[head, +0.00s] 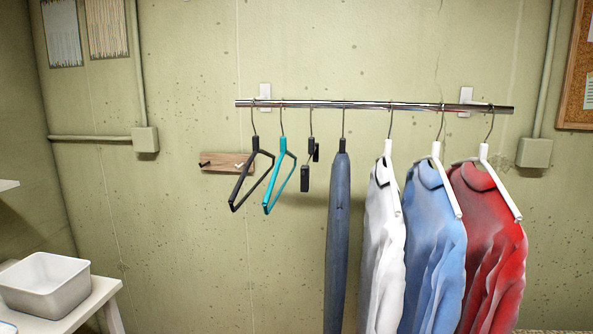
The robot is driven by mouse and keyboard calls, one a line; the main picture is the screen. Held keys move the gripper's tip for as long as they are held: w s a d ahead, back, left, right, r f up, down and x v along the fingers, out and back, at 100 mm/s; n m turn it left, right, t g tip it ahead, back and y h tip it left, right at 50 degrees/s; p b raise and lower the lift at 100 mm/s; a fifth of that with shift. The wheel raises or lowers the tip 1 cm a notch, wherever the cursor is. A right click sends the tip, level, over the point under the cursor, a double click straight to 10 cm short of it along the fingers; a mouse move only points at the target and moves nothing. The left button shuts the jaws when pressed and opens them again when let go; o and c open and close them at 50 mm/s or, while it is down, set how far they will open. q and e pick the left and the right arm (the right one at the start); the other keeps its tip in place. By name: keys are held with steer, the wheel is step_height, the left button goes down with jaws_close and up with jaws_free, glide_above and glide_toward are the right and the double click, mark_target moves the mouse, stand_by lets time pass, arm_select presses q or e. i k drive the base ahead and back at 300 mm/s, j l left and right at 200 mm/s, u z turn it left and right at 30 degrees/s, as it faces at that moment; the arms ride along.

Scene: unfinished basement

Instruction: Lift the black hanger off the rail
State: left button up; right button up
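A black hanger (235,190) hangs empty by its metal hook near the left end of the chrome rail (370,105). It is turned at an angle to the wall. A teal hanger (290,180) hangs close to its right, also empty. Right of that, a small black clip hanger (306,178) hangs from the rail, seen nearly edge-on. Neither of my grippers is in the head view.
Dark blue (338,240), white (383,250), light blue (432,260) and red (492,250) garments fill the rail's right part. A wooden peg board (215,162) is on the wall behind the black hanger. A white bin (45,285) stands on a table (75,312) at lower left.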

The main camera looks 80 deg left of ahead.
mark_target(257, 149)
steer(key=u, duration=2.9)
